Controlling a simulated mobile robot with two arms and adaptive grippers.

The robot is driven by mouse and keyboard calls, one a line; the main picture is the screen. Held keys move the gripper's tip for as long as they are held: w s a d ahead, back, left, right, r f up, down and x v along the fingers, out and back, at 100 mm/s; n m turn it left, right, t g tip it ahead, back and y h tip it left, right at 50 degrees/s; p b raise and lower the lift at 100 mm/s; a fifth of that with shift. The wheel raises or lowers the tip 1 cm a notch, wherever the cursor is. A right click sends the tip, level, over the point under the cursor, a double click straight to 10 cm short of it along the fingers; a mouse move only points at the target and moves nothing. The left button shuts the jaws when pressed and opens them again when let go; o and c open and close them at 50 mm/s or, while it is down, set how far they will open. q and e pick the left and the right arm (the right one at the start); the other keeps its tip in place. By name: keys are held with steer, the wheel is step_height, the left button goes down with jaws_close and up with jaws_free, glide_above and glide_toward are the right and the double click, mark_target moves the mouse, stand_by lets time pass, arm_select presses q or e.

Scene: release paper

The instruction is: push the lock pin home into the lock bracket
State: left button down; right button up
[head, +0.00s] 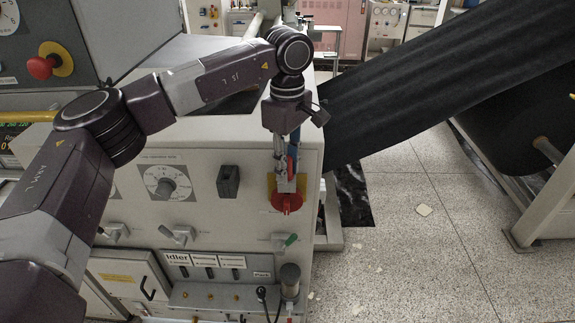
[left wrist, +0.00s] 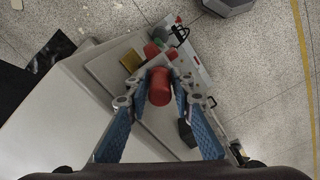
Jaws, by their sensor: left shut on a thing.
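My left gripper (head: 288,183) points down at the front of the grey machine, before the yellow plate (head: 271,184) with a red rotary switch (head: 287,204). It is shut on a red cylinder, which I take as the lock pin (left wrist: 159,86); in the left wrist view it sits between the two blue fingers. A dark block on the panel (head: 228,182), possibly the lock bracket, is left of the gripper, apart from it. It also shows in the left wrist view (left wrist: 187,133). Fingers hide part of the plate. My right gripper is out of view.
A dial (head: 165,183) and levers (head: 177,234) stick out from the panel. A green-tipped lever (head: 289,240) and a dark-capped post (head: 290,280) stand below the switch. A black web (head: 440,70) slants up at the right. The floor (head: 410,250) right of the machine is mostly clear.

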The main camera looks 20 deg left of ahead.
arm_select(q)
steer(key=c, duration=1.6)
jaws_free()
step_height(320, 180, up, 12)
steer(key=shift+s+f, duration=0.1)
